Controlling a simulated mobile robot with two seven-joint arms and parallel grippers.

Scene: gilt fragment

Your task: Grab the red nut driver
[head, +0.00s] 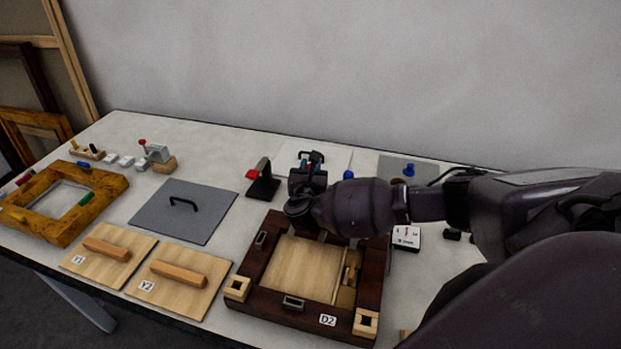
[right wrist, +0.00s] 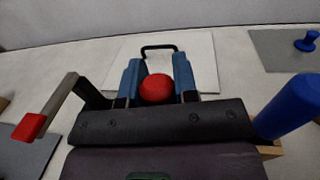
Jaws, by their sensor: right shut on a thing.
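The red nut driver (right wrist: 157,89) shows as a rounded red handle end between the two blue fingers of my right gripper (right wrist: 158,82) in the right wrist view. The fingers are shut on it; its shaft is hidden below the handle. In the head view my right gripper (head: 311,160) is above the back of the table, behind the dark wooden frame, and the driver is largely hidden by the gripper and arm. My left gripper is not in view.
A blue handle (right wrist: 290,106) stands close on the right. A red-tipped lever (right wrist: 54,108) on a black stand is close on the left. A white panel with a black handle (right wrist: 158,48) lies behind. The dark frame marked D2 (head: 287,303) lies in front.

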